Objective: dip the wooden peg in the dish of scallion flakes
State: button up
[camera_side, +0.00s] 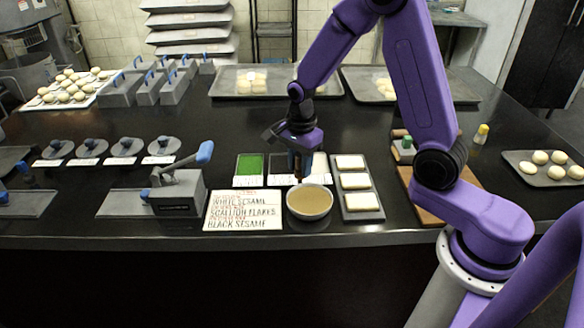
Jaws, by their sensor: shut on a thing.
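The dish of scallion flakes (250,166) is a small rectangular dish filled with bright green, on the dark counter left of my gripper. My gripper (299,165) points down just behind a white bowl of tan liquid (309,203), to the right of the green dish. It is shut on the wooden peg (306,166), of which only a small brownish part shows between the fingers. The peg's lower end is hard to make out, and I cannot tell its exact height above the counter.
Other dishes with white labels stand behind and beside my gripper, partly hidden. A lettered sign (243,210) lies in front of the green dish. A grey tray (361,214) with white slabs is right of the bowl. A grey press (177,192) with a blue handle stands left.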

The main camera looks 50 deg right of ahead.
send_over(250, 167)
jog(key=f, duration=0.1)
jog(key=shift+w+f, duration=0.15)
jog(key=shift+f, duration=2.85)
jog(key=shift+f, duration=0.7)
dwell(0.3)
notch_tip(250, 167, up, 7)
jog(key=shift+r, duration=0.15)
dwell(0.8)
